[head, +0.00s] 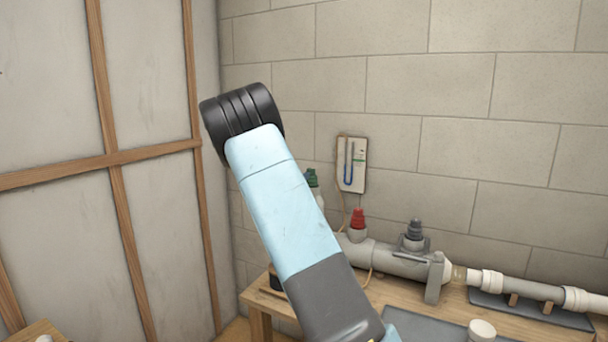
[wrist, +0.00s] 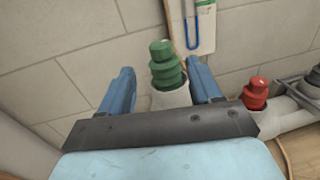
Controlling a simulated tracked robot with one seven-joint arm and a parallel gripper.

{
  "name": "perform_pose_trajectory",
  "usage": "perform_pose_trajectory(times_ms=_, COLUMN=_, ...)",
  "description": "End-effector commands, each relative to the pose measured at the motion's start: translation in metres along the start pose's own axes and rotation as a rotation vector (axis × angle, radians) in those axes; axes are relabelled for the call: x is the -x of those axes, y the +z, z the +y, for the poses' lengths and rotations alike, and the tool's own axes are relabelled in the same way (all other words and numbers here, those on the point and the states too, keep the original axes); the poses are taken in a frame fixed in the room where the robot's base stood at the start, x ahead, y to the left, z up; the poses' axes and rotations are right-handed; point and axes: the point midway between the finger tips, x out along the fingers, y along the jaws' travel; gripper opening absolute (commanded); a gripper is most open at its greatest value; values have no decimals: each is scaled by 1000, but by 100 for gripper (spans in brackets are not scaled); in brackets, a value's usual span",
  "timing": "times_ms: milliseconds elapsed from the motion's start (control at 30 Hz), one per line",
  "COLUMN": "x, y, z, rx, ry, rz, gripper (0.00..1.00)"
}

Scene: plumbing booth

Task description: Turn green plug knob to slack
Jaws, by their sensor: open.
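The green plug knob (wrist: 166,66) is a stepped green piece on top of a light pipe stub (wrist: 170,96) in the wrist view. In the head view only part of the green knob (head: 312,178) shows, beside my arm. My gripper (wrist: 164,78) is open, with one blue finger to the left of the green knob and the other close to its right. The knob appears between the fingers, with a wider gap on the left. I cannot tell whether the right finger touches it. My gripper is hidden in the head view.
A red knob (head: 357,218) and a dark grey knob (head: 414,230) stand farther right along the grey pipe (head: 385,260) on the wooden bench (head: 262,304). A gauge board with a blue tube (head: 351,164) is on the block wall behind. A white cup (head: 482,330) stands at the front.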

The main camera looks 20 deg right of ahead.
Motion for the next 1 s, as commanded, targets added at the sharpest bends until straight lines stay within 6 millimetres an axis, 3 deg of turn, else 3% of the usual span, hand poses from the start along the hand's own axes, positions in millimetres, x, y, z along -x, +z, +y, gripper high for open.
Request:
perform_pose_trajectory(times_ms=100, x=20, y=0, z=0, rx=0, ry=2, rz=1, gripper=64)
perform_pose_trajectory(times_ms=333, x=40, y=0, z=0, rx=0, ry=1, rz=0, gripper=64)
perform_pose_trajectory(times_ms=867, x=42, y=0, z=0, rx=-1, ry=0, rz=0, gripper=64)
perform_pose_trajectory(times_ms=1000, x=42, y=4, z=-11, rx=-40, ry=-21, rz=23, gripper=64)
